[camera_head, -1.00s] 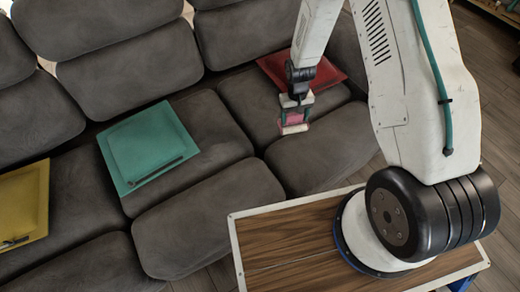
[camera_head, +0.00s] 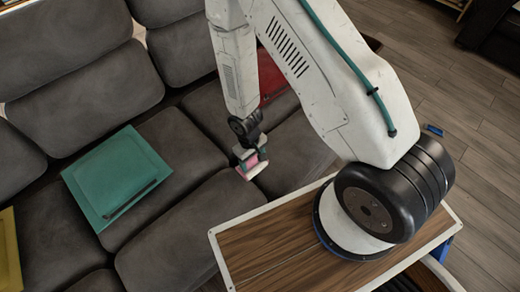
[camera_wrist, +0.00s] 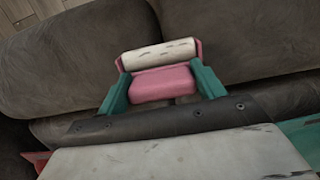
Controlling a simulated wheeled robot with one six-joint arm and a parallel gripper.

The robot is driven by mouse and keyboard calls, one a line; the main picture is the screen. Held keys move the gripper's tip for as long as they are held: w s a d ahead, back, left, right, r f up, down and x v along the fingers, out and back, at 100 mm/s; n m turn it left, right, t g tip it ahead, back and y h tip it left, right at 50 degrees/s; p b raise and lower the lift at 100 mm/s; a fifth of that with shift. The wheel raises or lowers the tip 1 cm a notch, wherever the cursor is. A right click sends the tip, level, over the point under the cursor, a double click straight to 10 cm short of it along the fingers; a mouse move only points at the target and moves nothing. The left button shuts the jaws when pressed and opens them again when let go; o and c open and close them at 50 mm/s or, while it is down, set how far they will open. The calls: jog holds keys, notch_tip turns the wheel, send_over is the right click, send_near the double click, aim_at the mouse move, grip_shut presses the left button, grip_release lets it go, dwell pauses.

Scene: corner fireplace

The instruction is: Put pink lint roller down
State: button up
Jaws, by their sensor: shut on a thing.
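The pink lint roller (camera_wrist: 162,84) has a pink handle and a white, marked roll. In the wrist view it sits between the two green fingers of my gripper (camera_wrist: 163,92), which is shut on it. In the head view my gripper (camera_head: 250,165) holds the lint roller (camera_head: 253,170) over the front part of the grey sofa (camera_head: 175,215). The gap between the roller and the seat cushion is hard to judge.
A teal square folder-like item (camera_head: 112,178) with a dark stick on it lies on a seat cushion. A yellow item (camera_head: 9,255) is at the left edge. A red item (camera_head: 272,76) lies behind my arm. Seat room is clear between teal and red.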

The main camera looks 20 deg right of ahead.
jog(key=shift+w+d+f, duration=1.1)
jog(key=shift+w+d, duration=0.2)
jog(key=shift+w, duration=0.1)
jog(key=shift+w+d+f, duration=1.05)
jog(key=shift+w+d, duration=0.25)
jog(key=shift+w, duration=0.1)
jog(key=o, duration=1.2)
jog(key=shift+f, duration=0.1)
